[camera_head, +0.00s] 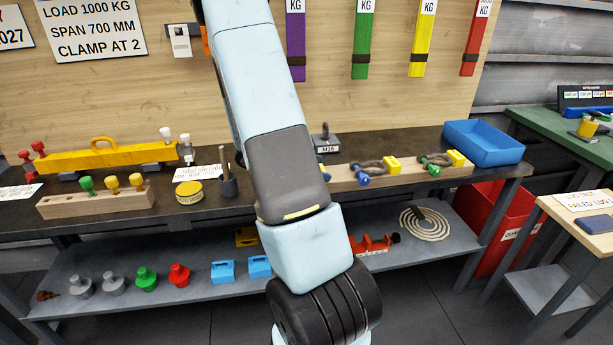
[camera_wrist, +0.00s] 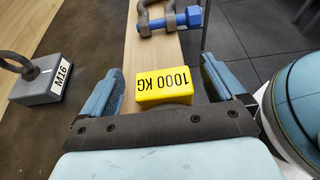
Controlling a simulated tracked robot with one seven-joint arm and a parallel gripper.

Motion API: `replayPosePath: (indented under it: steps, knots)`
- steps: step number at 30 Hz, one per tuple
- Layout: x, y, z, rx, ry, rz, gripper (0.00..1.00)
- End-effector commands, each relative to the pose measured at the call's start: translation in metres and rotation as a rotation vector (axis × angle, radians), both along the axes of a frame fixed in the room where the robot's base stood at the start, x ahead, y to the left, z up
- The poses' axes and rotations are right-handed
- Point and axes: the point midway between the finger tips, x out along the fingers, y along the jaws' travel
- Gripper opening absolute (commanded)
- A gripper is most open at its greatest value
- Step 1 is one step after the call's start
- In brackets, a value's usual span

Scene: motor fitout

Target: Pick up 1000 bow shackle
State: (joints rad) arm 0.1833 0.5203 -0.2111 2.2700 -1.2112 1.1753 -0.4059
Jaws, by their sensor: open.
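In the wrist view, my gripper (camera_wrist: 161,80) is open, with one blue finger on each side of a yellow block marked 1000 KG (camera_wrist: 165,88). A gap shows between the block and each finger. Beyond it on the wooden board (camera_wrist: 147,55) lies a grey bow shackle with a blue pin (camera_wrist: 180,20), partly cut off by the frame. What sits under my gripper is hidden.
A grey M16 weight (camera_wrist: 38,84) stands just behind the board. A blue tray (camera_head: 484,143) is at the bench's right end. The lower shelf holds several weights.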

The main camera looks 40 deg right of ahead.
Motion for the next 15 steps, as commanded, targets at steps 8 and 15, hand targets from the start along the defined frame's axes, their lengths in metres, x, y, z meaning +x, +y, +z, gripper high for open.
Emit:
replayPosePath:
  steps: [8, 15]
  knots:
    - [-0.011, -0.018, -0.009, 0.001, 0.002, 0.001, 0.96]
    - [-0.011, -0.018, -0.009, 0.000, 0.000, 0.001, 0.92]
